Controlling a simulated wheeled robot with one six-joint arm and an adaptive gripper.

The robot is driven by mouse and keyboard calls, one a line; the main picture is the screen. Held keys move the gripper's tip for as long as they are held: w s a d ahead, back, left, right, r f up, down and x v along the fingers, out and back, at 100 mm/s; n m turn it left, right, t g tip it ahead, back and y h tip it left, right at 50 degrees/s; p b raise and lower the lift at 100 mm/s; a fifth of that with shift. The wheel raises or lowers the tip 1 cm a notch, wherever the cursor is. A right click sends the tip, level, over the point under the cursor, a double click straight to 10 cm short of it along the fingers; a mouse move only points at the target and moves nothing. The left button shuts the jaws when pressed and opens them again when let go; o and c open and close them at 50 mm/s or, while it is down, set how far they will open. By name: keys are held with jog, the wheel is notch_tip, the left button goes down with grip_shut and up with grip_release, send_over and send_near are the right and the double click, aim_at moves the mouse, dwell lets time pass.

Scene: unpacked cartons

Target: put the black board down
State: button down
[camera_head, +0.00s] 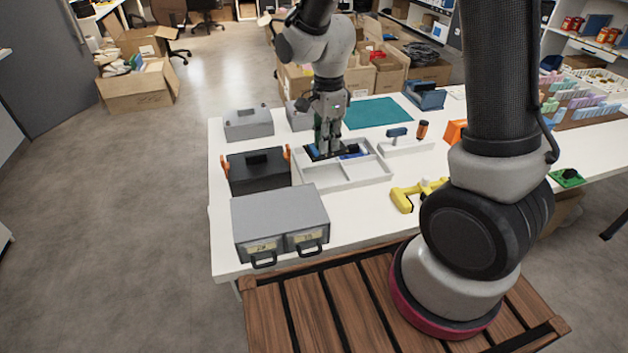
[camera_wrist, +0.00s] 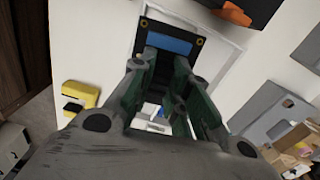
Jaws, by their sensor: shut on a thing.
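The black board (camera_wrist: 144,52) carries a blue panel and gold-ringed corner holes. My gripper (camera_wrist: 172,78) is shut on it in the wrist view, the fingers covering its near part. In the head view, my gripper (camera_head: 327,146) points down at the far left compartment of the pale grey divided tray (camera_head: 345,184), with the black board (camera_head: 312,153) at its fingertips. I cannot tell whether the board touches the tray. A blue item (camera_head: 355,154) shows just right of the fingers in the tray.
A black toolbox with orange latches (camera_head: 258,174) stands close left of the tray. A grey two-handled case (camera_head: 280,220) is in front. A yellow tool (camera_head: 408,196) lies to the right. A teal mat (camera_head: 375,112) lies behind the tray.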

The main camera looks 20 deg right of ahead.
aim_at(326, 181)
jog(key=shift+f+m, duration=0.15)
jog(key=shift+m, duration=0.15)
notch_tip(326, 181, down, 10)
jog(key=shift+r, duration=0.1)
jog(key=c, duration=1.4)
grip_release()
jog(key=shift+o, duration=0.2)
